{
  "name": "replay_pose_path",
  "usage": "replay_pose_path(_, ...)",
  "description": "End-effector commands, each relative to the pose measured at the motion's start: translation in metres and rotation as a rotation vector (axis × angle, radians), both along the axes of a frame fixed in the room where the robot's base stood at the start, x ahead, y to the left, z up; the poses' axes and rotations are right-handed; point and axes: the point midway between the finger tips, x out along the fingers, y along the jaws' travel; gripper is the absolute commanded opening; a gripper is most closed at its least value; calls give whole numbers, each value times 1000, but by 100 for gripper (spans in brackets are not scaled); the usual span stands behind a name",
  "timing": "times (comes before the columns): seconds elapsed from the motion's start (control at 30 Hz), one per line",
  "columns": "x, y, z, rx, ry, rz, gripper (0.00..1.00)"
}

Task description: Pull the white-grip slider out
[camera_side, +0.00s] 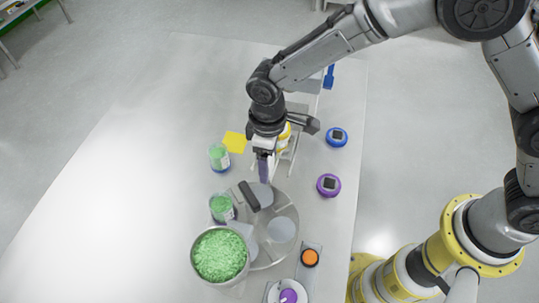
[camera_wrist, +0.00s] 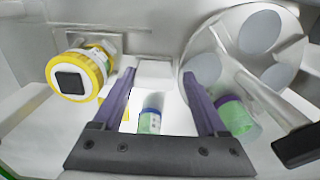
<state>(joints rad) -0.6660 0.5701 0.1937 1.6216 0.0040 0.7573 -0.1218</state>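The white grip (camera_wrist: 155,72) shows in the wrist view as a pale block at the end of a light channel, between and just beyond my fingertips. I cannot tell whether either finger touches it. My gripper (camera_wrist: 159,76) has two purple fingers spread apart, with a clear gap between them. In the side view my gripper (camera_side: 263,175) points down beside the upper edge of the round metal plate. There the fingers overlap and the white grip cannot be made out. The slider's body is hard to tell from the pale metal around it.
A yellow-ringed dial (camera_wrist: 78,78) sits left of my fingers. The round plate (camera_side: 288,212) with pale discs and a black handle (camera_side: 249,196) is close by. Green-filled jars (camera_side: 219,158) and a pot of green granules (camera_side: 219,255) stand left. Blue (camera_side: 336,137) and purple (camera_side: 328,185) dials lie right.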

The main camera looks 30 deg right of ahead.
Motion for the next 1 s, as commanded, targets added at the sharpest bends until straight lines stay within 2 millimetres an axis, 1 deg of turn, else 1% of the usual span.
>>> replay_pose_path(0.03,0,1,1,1,-1,1,79)
replay_pose_path(0.07,0,1,1,1,-1,1,84)
replay_pose_path(0.1,1,0,1,1,-1,1,88)
replay_pose_path(0.37,2,-1,0,0,-3,1,88)
replay_pose_path(0.47,2,-1,4,0,-3,0,88)
replay_pose_path(0.53,3,-1,11,1,-6,0,88)
replay_pose_path(0.67,3,-1,34,3,-7,0,88)
replay_pose_path(0.8,3,-1,65,4,-8,1,88)
replay_pose_path(1.0,2,0,106,4,-6,1,88)
